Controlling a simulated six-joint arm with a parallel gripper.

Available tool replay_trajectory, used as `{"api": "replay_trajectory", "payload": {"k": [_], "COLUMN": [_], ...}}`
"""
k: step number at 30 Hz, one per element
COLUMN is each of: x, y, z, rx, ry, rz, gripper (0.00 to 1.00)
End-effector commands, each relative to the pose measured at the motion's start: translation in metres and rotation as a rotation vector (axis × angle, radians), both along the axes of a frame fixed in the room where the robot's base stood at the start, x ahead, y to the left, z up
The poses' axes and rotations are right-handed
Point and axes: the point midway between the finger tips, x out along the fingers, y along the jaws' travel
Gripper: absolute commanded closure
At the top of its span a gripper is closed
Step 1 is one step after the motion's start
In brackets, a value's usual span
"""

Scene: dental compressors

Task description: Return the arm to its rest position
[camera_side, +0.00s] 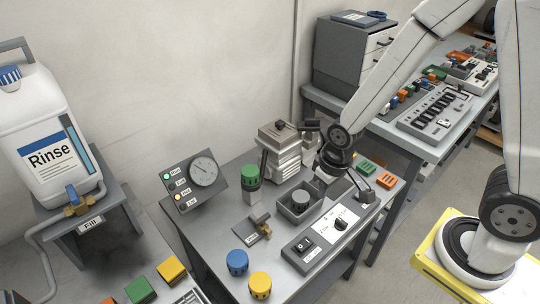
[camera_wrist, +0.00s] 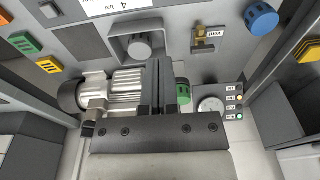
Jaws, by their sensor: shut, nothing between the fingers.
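My gripper (camera_wrist: 158,68) shows in the wrist view as two dark fingers side by side with no visible gap. It is shut and empty, above the bench beside the silver ribbed compressor (camera_wrist: 122,92). In the side view my white arm reaches in from the upper right and its dark wrist hangs over the back right of the grey bench (camera_side: 220,235). The fingertips are hard to pick out there against the dark parts. The compressor (camera_side: 283,150) stands just left of the wrist.
The bench holds a gauge panel (camera_side: 195,182), green knob (camera_side: 250,174), grey holder (camera_side: 297,205), brass valve (camera_side: 260,222), switch box (camera_side: 304,252), and blue (camera_side: 237,262) and yellow (camera_side: 260,285) knobs. A Rinse jug (camera_side: 48,140) stands left. A second bench (camera_side: 415,143) stands right.

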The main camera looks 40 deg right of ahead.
Motion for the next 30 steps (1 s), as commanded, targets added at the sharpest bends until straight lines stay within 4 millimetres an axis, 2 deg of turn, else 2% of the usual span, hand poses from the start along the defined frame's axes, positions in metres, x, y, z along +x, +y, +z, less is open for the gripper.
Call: {"api": "replay_trajectory", "payload": {"k": [1, 6, 12, 18, 30], "x": [-0.001, -0.009, -0.020, -0.024, -0.024], "y": [-0.005, -0.019, -0.031, -0.035, -0.035], "z": [0.010, 0.037, 0.057, 0.064, 0.064], "rx": [0.000, -0.003, -0.010, -0.013, -0.013], "ry": [-0.019, -0.065, -0.102, -0.116, -0.116], "rz": [-0.003, -0.004, -0.003, -0.002, -0.001], "gripper": [1.00, 1.00, 1.00, 1.00, 1.00]}}
